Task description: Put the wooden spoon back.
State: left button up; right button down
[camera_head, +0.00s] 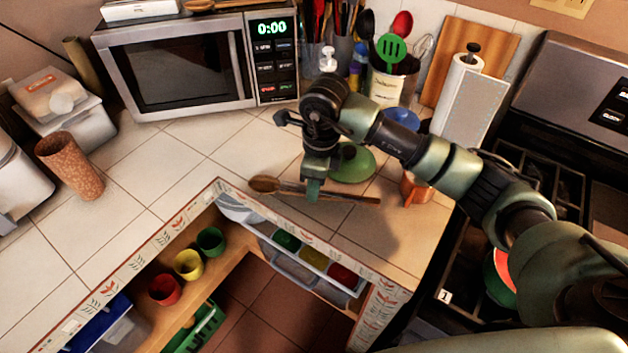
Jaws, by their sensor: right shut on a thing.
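The wooden spoon (264,184) is at the front edge of the tiled counter, its bowl to the left and its handle running right. My right gripper (313,189) comes down over the spoon, shut on its handle. The fingers hide part of the handle, and I cannot tell whether the spoon touches the counter. A utensil crock (386,88) at the back holds a green slotted spatula, a red spoon and a whisk. My left gripper is not in view.
A green lid (353,163) lies just behind the spoon. A microwave (190,65) stands at the back left, a paper towel roll (466,103) and stove (530,185) at right. Below the counter edge is an open shelf with colored cups (188,264). The left-middle counter is clear.

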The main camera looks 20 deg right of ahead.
jog(key=shift+f, duration=0.55)
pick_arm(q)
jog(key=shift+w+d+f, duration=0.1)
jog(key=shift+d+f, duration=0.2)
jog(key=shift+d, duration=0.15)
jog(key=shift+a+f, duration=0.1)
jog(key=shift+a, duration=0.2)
pick_arm(e)
jog(key=shift+f, duration=0.1)
pick_arm(q)
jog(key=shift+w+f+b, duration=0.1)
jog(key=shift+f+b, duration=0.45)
jog(key=shift+b, duration=0.25)
pick_arm(e)
jog(key=shift+f, duration=0.65)
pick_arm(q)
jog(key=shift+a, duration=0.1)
pick_arm(e)
jog(key=c, duration=1.2)
grip_release()
jog(key=shift+c, duration=0.2)
jog(key=r, duration=0.2)
jog(key=r+b, duration=0.1)
jog(key=r, duration=0.4)
jog(key=shift+s+d+r, duration=0.15)
jog(key=shift+d, duration=0.1)
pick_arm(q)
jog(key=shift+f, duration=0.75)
pick_arm(e)
jog(key=shift+r, duration=0.3)
